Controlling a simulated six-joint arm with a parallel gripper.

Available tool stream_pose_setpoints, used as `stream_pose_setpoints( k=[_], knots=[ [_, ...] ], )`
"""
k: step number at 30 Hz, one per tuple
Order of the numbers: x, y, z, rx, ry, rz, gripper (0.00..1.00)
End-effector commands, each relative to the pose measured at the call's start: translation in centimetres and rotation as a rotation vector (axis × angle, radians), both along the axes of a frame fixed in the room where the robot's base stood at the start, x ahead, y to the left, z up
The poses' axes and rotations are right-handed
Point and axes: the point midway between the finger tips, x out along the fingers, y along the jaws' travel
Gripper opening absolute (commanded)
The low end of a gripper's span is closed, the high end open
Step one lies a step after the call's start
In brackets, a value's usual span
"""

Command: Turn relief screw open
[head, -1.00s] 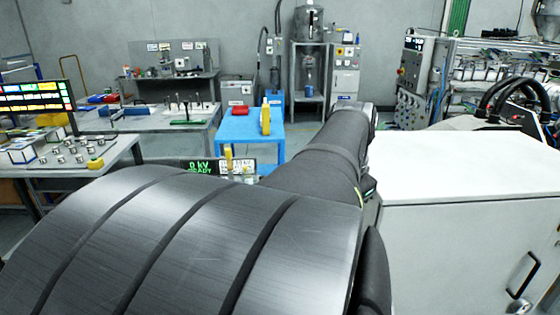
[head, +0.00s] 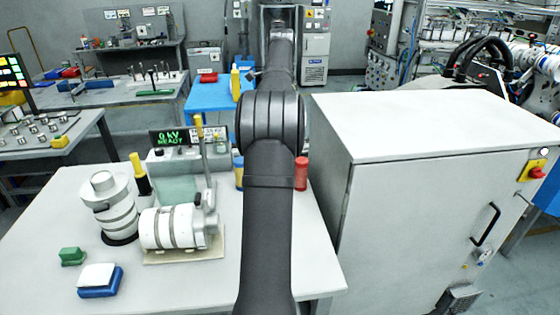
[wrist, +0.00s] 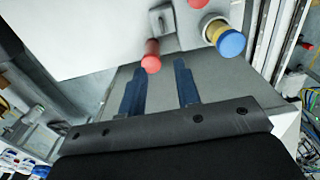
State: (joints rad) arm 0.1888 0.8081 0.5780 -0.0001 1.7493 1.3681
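My gripper (wrist: 160,66) shows in the wrist view as two dark blue fingers, spread apart with nothing between them. A red rounded knob (wrist: 151,57) is close beyond the left fingertip. A yellow-and-blue capped cylinder (wrist: 225,36) is beyond and right of the right fingertip. A second red piece (wrist: 198,3) is cut by the top edge. I cannot tell which part is the relief screw. In the head view a red cylinder (head: 301,173) stands just right of my arm, and a blue-and-yellow one (head: 239,172) is partly hidden on its left. My gripper's fingers cannot be made out there.
A white table (head: 190,285) holds a white ribbed cylinder (head: 112,205), a white drum fixture (head: 170,227), a green block (head: 72,256), a blue-and-white block (head: 100,282) and a display reading "0 kV READY" (head: 170,137). A large white cabinet (head: 400,210) stands close right of my arm.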

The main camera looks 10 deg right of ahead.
Motion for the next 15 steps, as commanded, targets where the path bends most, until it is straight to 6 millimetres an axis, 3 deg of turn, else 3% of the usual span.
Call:
stream_pose_setpoints(
  k=[8, 15],
  knots=[
    [0.6, 0.3, -1.7, 0.002, 0.009, -0.016, 0.30],
    [0.5, 0.3, -6.4, 0.002, 0.010, -0.015, 0.30]
  ],
)
